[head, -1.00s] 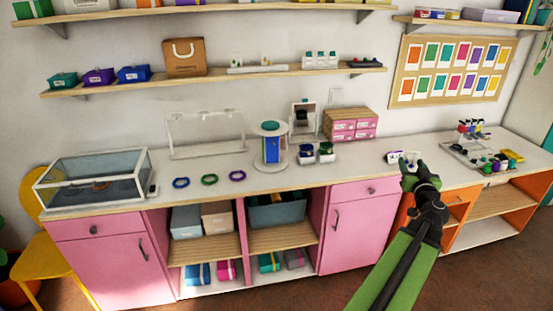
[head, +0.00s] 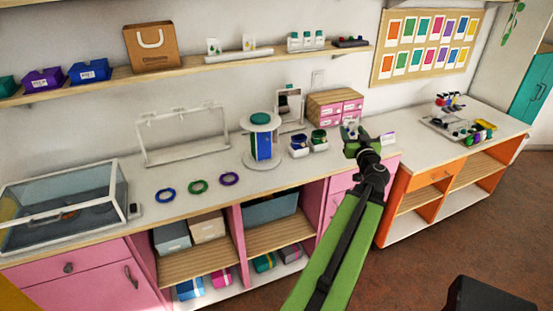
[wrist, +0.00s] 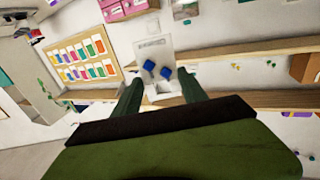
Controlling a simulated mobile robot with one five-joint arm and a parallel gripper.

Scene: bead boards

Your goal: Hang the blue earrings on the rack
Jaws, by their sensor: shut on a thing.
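My gripper (head: 352,143) is shut on a white earring card (wrist: 152,50) with two blue earrings (wrist: 157,70) on it. In the wrist view the card stands up between the two green fingers (wrist: 160,92). In the head view the card is mostly hidden behind the gripper, in front of the pink drawer box. A white open-frame rack (head: 187,156) stands at the back of the counter, left of the round stand. It looks empty, and my gripper is well to its right.
A round stand with a blue panel (head: 264,141) and dark jewellery displays (head: 309,145) stand between the rack and my gripper. Three bracelets (head: 198,187) lie before the rack. A glass case (head: 60,208) is at left.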

